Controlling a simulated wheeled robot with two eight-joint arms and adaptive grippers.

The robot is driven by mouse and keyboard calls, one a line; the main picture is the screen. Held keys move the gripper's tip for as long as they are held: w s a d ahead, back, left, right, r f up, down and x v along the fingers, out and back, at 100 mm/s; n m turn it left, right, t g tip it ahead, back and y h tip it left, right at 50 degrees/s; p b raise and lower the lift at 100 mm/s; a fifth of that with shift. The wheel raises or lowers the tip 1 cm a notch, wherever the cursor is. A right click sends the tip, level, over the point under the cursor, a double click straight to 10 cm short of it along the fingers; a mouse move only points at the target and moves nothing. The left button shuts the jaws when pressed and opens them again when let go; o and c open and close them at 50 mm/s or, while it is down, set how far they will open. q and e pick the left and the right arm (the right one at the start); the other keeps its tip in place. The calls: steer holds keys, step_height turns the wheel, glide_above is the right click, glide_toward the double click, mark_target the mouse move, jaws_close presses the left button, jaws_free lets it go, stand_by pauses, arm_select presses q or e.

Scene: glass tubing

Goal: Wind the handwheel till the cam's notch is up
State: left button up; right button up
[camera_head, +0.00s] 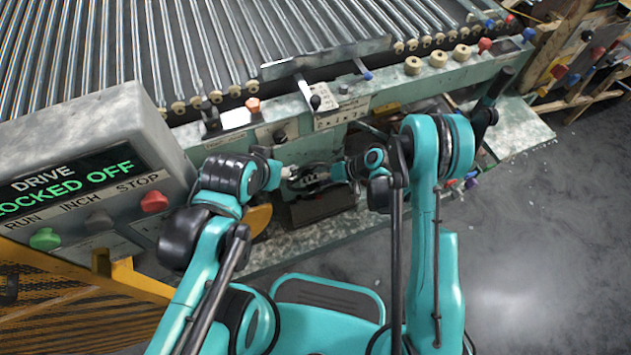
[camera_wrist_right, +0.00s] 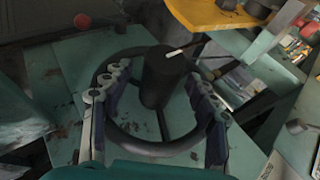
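The handwheel is a dark ring (camera_wrist_right: 152,151) with a thin spoke in the right wrist view. A black upright cylinder (camera_wrist_right: 163,78), its handle or hub, stands inside the ring. My right gripper (camera_wrist_right: 158,85) is open, with its fingers on either side of the cylinder and gaps showing. In the head view my right gripper (camera_head: 338,171) is at the machine's front, over a dark round part. My left gripper (camera_head: 284,173) is just left of it; its fingers are too small to read. I cannot make out the cam's notch in either view.
A control box (camera_head: 80,150) at left reads "DRIVE LOCKED OFF", with a green button (camera_head: 45,239) and a red button (camera_head: 154,201). An orange-yellow disc (camera_head: 258,219) sits below my left gripper. A roller bed (camera_head: 190,50) lies behind. The floor at right is clear.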

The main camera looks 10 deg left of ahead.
steer(key=v, duration=1.2)
steer(key=shift+r, duration=0.1)
